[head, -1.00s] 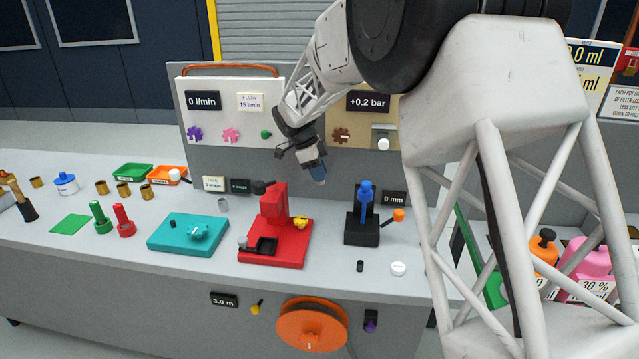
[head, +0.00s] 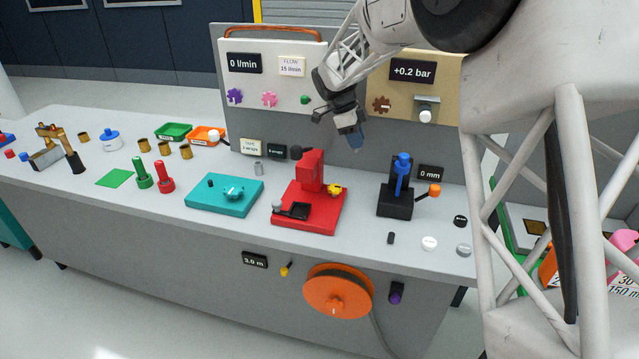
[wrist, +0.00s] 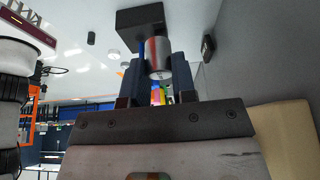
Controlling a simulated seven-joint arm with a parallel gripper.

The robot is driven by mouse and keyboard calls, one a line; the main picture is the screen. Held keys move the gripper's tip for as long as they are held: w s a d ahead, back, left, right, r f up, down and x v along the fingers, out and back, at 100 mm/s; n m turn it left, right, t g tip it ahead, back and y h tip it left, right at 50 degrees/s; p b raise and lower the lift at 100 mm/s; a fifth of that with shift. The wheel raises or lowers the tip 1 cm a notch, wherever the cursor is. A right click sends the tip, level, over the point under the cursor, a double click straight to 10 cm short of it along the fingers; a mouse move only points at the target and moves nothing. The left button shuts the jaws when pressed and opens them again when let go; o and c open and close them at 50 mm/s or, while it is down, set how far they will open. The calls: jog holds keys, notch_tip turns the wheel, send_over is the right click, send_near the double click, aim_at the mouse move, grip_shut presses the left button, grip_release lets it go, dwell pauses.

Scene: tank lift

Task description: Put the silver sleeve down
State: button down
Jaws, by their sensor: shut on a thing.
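The silver sleeve (wrist: 158,58) is a short shiny cylinder with red and blue reflections, held between the two dark fingers in the wrist view. My gripper (wrist: 158,75) is shut on it. In the head view my gripper (head: 356,142) hangs in the air in front of the back panel, left of the blue-topped black stand (head: 396,200) and above and behind the red fixture (head: 318,205). The sleeve cannot be made out there. A small grey cylinder (head: 258,168) stands on the bench behind the teal fixture.
The grey bench (head: 120,215) also carries the teal fixture (head: 225,195), green and red pegs (head: 165,180), brass cups (head: 185,152) and trays (head: 172,131). Small discs (head: 429,243) lie at the right front. A green mat (head: 115,179) lies at left. The front strip is mostly clear.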

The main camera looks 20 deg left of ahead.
aim_at(291, 207)
jog(key=s+a+r+n+t, duration=0.1)
jog(key=s+r+n, duration=0.15)
jog(key=s, duration=0.65)
jog(key=s+a+r+n+t, duration=0.1)
jog(key=s+a+r+n, duration=0.15)
jog(key=s, duration=0.65)
jog(key=s+a+f+n, duration=0.2)
jog(key=s+a+f, duration=0.2)
jog(key=s+f, duration=0.4)
jog(key=s+a+f+n+t+y, duration=0.1)
jog(key=s+a+f, duration=0.3)
jog(key=s+f, duration=0.4)
jog(key=shift+s+a+f+n, duration=0.2)
jog(key=shift+s+a+n, duration=0.2)
jog(key=shift+s, duration=0.15)
jog(key=w, duration=1.4)
